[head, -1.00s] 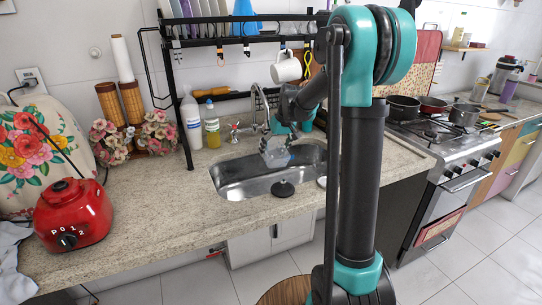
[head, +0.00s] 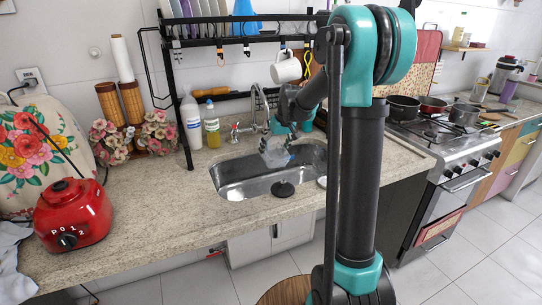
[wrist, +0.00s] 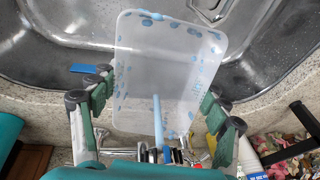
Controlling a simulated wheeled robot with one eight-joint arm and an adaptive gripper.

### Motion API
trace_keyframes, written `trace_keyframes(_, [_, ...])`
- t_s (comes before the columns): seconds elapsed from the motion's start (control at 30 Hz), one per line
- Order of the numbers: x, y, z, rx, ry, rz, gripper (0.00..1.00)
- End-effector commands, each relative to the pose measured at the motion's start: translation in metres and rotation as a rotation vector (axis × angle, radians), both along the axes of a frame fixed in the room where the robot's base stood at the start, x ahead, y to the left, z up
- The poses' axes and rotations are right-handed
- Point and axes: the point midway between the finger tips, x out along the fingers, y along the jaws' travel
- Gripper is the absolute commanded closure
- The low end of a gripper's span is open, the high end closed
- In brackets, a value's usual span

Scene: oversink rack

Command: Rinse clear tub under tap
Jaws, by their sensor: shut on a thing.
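The clear tub (head: 274,158) is held over the sink (head: 232,188) by my gripper (head: 283,142). In the wrist view the clear tub (wrist: 140,72) is see-through, with several blue spots along its rim and walls. My gripper (wrist: 155,103) has a finger on each side of it and is shut on it. A light-blue strip, which looks like water, runs down over the tub's tap-side part. The chrome tap (head: 262,101) curves over the back of the sink, partly hidden by my arm.
A dish rack (head: 215,42) stands over the sink, with a white mug (head: 286,68) hanging from it. Two bottles, one white (head: 192,122) and one yellow (head: 212,127), stand left of the tap.

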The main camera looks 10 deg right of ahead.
Motion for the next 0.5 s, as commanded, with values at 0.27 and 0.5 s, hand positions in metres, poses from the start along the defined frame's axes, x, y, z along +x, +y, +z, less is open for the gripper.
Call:
trace_keyframes(0.27, [0.0005, -0.0013, 0.0, 0.0, 0.0, 0.0, 0.53])
trace_keyframes(0.5, [-0.0007, 0.0023, 0.0001, 0.0, 0.0, 0.0, 0.53])
